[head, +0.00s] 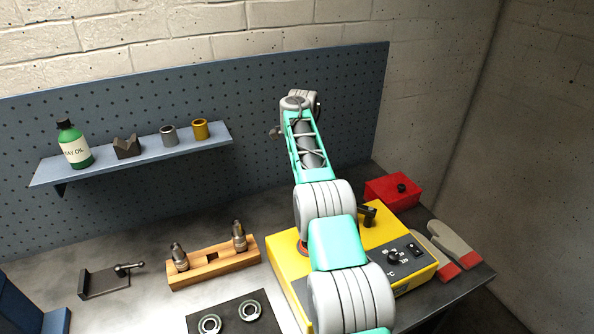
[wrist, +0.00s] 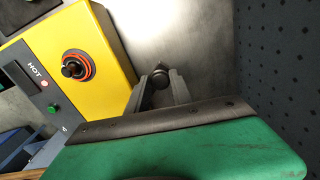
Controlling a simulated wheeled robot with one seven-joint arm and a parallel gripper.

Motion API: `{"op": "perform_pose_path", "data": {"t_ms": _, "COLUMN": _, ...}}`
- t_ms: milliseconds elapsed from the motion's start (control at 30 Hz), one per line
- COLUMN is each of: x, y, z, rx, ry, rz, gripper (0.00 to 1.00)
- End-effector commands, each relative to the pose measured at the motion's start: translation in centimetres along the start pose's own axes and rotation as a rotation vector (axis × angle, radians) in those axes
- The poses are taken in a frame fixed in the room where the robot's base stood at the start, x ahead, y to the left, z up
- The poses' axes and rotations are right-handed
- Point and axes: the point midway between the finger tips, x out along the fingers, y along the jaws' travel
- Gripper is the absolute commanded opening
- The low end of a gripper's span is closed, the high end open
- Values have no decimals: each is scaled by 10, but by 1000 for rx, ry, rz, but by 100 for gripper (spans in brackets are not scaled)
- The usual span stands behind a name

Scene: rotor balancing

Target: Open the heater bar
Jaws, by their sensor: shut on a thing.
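The yellow heater (head: 290,272) stands on the bench under my arm in the head view. A black handle-like piece (head: 368,213) rises from its back right. The wrist view shows the heater (wrist: 104,45) at upper left, with a black post in an orange ring (wrist: 77,66). My gripper (wrist: 160,92) is shut on a dark round knob (wrist: 160,74), beside the heater's edge. The knob looks like the end of the heater bar; the rest of the bar is hidden. In the head view my arm hides the fingers.
A red box (head: 392,190) and gloves (head: 448,243) lie right of the heater. A wooden rack (head: 213,265) and a dark mat with rings (head: 205,309) are on the left. The pegboard (wrist: 277,60) stands close to my gripper. A shelf (head: 130,155) holds a bottle and small parts.

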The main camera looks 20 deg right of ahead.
Motion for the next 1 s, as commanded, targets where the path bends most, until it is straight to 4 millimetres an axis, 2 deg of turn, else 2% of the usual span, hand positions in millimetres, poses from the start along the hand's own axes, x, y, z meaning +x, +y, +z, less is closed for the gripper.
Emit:
{"op": "perform_pose_path", "data": {"t_ms": 567, "x": 1, "y": -5, "z": -6, "rx": 37, "ry": -1, "rz": 2, "gripper": 0}}
{"op": "perform_pose_path", "data": {"t_ms": 600, "x": 1, "y": -5, "z": -6, "rx": 37, "ry": -1, "rz": 2, "gripper": 28}}
{"op": "perform_pose_path", "data": {"t_ms": 833, "x": 0, "y": -5, "z": -6, "rx": 35, "ry": -1, "rz": 1, "gripper": 47}}
{"op": "perform_pose_path", "data": {"t_ms": 1000, "x": 0, "y": -5, "z": -5, "rx": 33, "ry": 0, "rz": 1, "gripper": 48}}
